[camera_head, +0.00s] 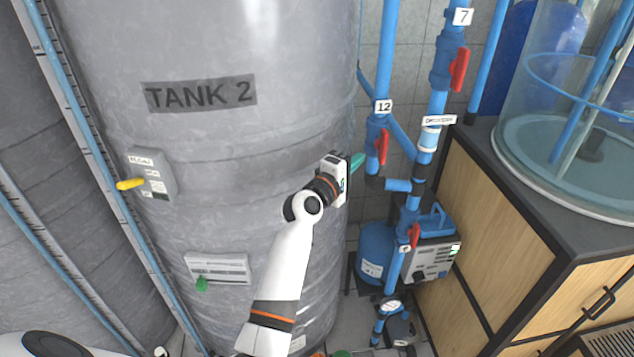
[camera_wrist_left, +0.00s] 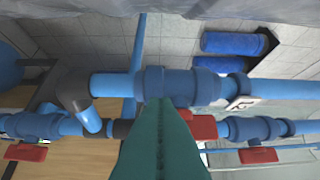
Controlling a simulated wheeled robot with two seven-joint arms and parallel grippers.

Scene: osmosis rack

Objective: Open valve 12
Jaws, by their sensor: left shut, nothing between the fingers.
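Valve 12 is a blue valve body (camera_head: 373,135) on a vertical blue pipe, under a white label "12" (camera_head: 383,106). Its red handle (camera_head: 382,147) hangs along the pipe on the right side. My left gripper (camera_head: 357,161) is shut and empty, with its teal fingertips just left of the valve. In the left wrist view the shut teal fingers (camera_wrist_left: 160,110) point at the blue valve body (camera_wrist_left: 180,87). The red handle (camera_wrist_left: 203,127) shows beside them, partly hidden by the fingers. I cannot tell whether they touch it. My right gripper is not in view.
The grey TANK 2 (camera_head: 220,130) stands close behind my left arm. Another red-handled valve (camera_head: 459,70), labelled 7, is up and right, and a lower one (camera_head: 414,236) is below. A wooden cabinet (camera_head: 500,230) with a clear vessel bounds the right side.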

